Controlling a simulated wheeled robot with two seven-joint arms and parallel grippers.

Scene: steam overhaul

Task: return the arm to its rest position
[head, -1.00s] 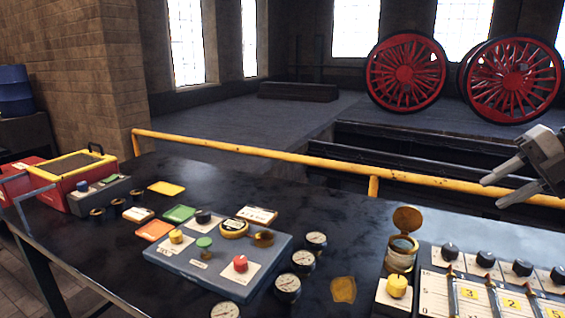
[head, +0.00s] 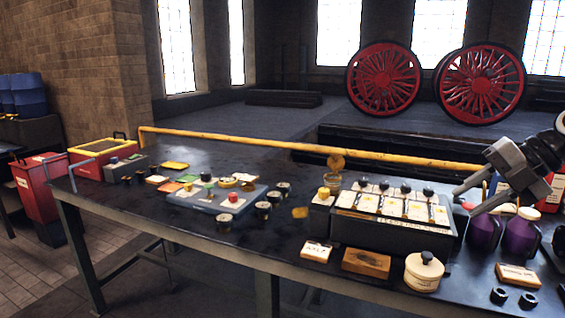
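My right gripper (head: 466,201) is at the right of the head view, its arm coming in from the right edge. Its two fingers point left and are spread apart with nothing between them. It shows in front of the right part of the dark workbench (head: 130,225), near the grey control box (head: 390,232) and the purple jugs (head: 483,232). I see no contact with them, but its exact height is hard to tell. My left gripper is not in view.
A yellow rail (head: 300,147) runs along the bench's far edge. A blue-grey panel (head: 212,203) with knobs, several gauges, a wooden box (head: 366,262) and a cream pot (head: 424,272) stand on the bench. A red bin (head: 38,190) is at left. Red wheels (head: 384,82) stand behind.

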